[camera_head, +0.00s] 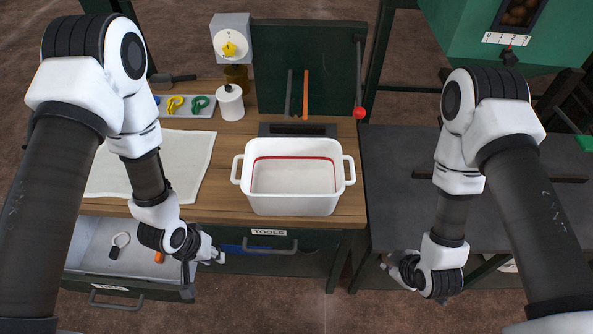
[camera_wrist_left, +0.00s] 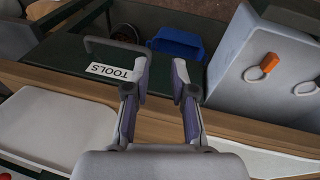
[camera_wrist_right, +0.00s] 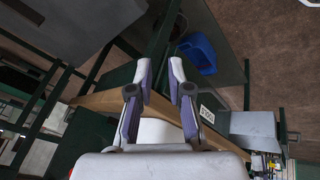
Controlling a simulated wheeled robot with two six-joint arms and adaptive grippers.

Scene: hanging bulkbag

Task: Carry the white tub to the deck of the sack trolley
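The white tub (camera_head: 293,205) stands upright on the wooden bench top, with a handle at each side and a red line inside; it looks empty. A white shape at the left of the left wrist view (camera_wrist_left: 45,125) seems to be the same tub. My left gripper (camera_head: 219,257) is in front of the bench, left of and below the tub, open and empty (camera_wrist_left: 157,75). My right gripper (camera_head: 385,268) is right of and below the tub, open and empty (camera_wrist_right: 160,72). Neither touches the tub. I cannot clearly make out a sack trolley.
An open drawer (camera_head: 85,235) juts out at the left beside the shut TOOLS drawer (camera_head: 285,240). A white cloth (camera_head: 190,160), a lidded white pot (camera_head: 229,103) and a scale (camera_head: 230,45) are on the bench. A dark flat surface (camera_head: 395,190) at the right has free room.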

